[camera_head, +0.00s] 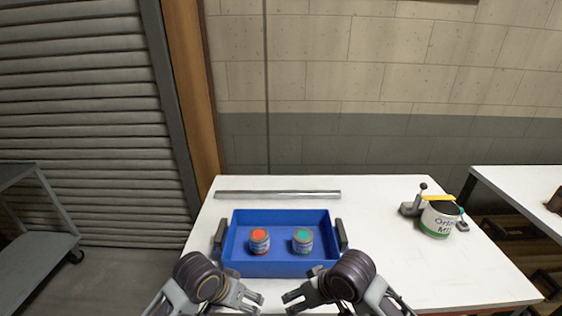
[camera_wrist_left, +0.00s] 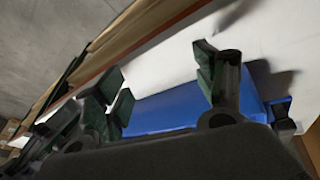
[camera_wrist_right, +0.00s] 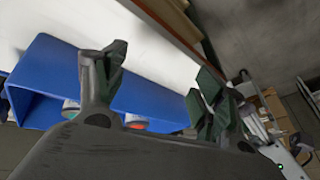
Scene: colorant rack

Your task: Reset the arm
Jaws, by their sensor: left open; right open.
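My left gripper (camera_head: 246,297) is open and empty, in front of the blue tray's near wall. Its spread fingers (camera_wrist_left: 165,85) show in the left wrist view. My right gripper (camera_head: 296,297) is open and empty, a short way to the right of the left one. Its spread fingers (camera_wrist_right: 160,75) show in the right wrist view. Both forearms come in from the bottom edge of the head view, and the fingers point inward toward each other. Neither gripper holds anything.
A blue tray (camera_head: 280,270) with dark side handles stands on the white table (camera_head: 450,285). It holds an orange-topped can (camera_head: 259,242) and a teal-topped can (camera_head: 303,241). A metal bar (camera_head: 278,194) lies behind it.

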